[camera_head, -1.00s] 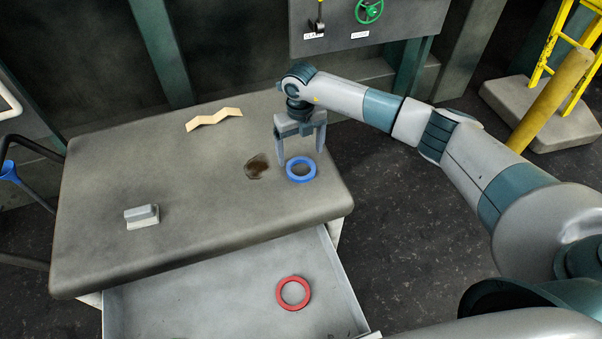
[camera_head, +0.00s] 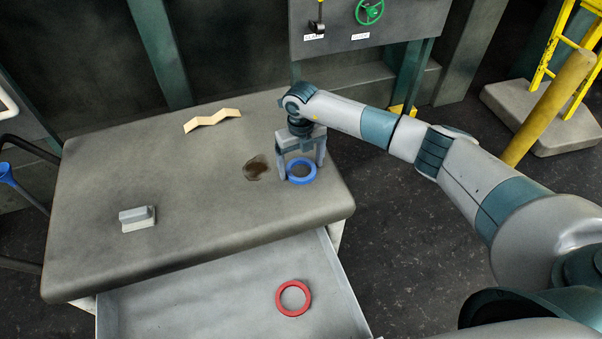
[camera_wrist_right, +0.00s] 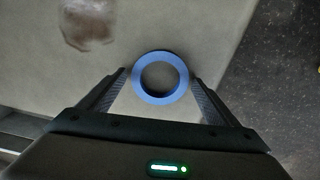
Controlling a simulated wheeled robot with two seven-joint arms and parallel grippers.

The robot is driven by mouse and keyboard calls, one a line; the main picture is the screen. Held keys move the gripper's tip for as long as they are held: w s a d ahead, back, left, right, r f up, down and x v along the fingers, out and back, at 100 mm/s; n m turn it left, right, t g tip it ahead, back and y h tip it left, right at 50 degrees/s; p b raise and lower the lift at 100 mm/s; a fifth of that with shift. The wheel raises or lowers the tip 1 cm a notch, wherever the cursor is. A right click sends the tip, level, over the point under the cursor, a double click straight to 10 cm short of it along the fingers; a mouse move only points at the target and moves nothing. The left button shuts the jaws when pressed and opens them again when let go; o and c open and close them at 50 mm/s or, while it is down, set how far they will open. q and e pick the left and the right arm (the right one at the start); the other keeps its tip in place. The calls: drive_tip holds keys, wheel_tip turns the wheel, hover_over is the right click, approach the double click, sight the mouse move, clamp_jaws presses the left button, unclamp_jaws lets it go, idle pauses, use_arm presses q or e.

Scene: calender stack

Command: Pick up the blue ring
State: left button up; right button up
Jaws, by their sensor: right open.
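The blue ring (camera_head: 302,180) lies flat on the grey table near its right edge. My right gripper (camera_head: 301,172) is open and low at the ring, with one finger on its left side and the other at its upper right. In the right wrist view the blue ring (camera_wrist_right: 140,88) sits between the tips of the open right gripper (camera_wrist_right: 160,82), with a small gap on each side. My left gripper is not in any view.
The table (camera_head: 190,170) also bears a zigzag wooden piece (camera_head: 212,120), a grey block (camera_head: 137,218) and a dark stain (camera_head: 256,168). An open drawer (camera_head: 200,300) below the table's front holds a red ring (camera_head: 293,298). A control panel stands behind.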

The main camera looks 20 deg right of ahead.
idle(0.5)
drive_tip(key=c, duration=1.1)
drive_tip(key=shift+c, duration=0.3)
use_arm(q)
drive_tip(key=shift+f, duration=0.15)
use_arm(e)
drive_tip(key=shift+w+r+b, duration=0.1)
drive_tip(key=shift+r+b, duration=0.3)
drive_tip(key=shift+r, duration=0.25)
wheel_tip(320, 180, up, 2)
drive_tip(key=shift+r+b, duration=0.1)
drive_tip(key=shift+b, duration=0.55)
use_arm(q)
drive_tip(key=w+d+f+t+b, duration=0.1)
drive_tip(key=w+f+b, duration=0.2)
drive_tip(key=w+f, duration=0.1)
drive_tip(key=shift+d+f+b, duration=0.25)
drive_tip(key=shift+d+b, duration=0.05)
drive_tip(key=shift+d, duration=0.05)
use_arm(e)
drive_tip(key=s+d+r, duration=0.5)
drive_tip(key=s+r, duration=0.2)
drive_tip(key=s, duration=0.3)
drive_tip(key=shift+s+d+r, duration=0.15)
drive_tip(key=shift+s+r, duration=0.05)
drive_tip(key=shift+s, duration=0.1)
